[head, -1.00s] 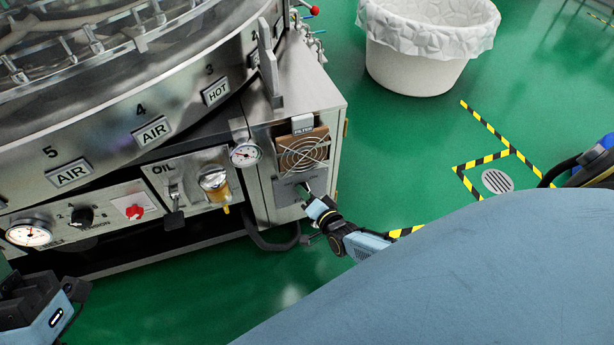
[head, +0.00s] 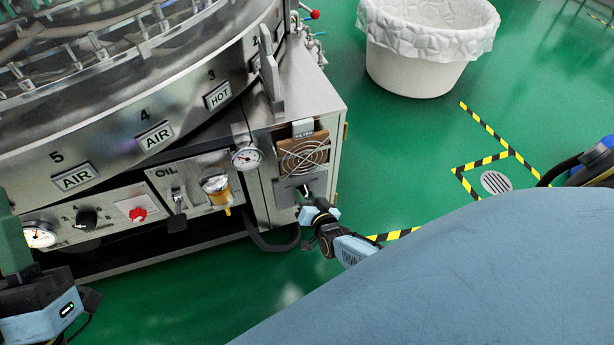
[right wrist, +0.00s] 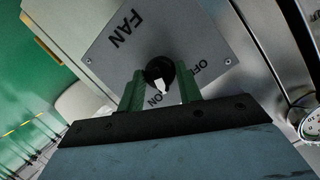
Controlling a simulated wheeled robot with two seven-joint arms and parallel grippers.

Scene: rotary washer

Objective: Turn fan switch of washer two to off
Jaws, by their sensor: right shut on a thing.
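The fan switch is a round black knob (right wrist: 158,72) with a white pointer, on a grey plate (right wrist: 112,42) marked FAN, ON and OFF. In the right wrist view the pointer faces down, close to the word ON. My right gripper (right wrist: 160,90) has its two green fingers against both sides of the knob. In the head view my right gripper (head: 306,194) is at the switch plate (head: 292,188) under the round fan grille (head: 303,156), and hides most of the knob. My left gripper (head: 14,240) is at the lower left edge, partly cut off, away from the switch.
The washer's drum (head: 110,150) with numbered AIR and HOT labels fills the upper left. Below it are an oil unit (head: 214,186), a red switch (head: 138,214) and gauges. A lined white bin (head: 420,70) stands behind.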

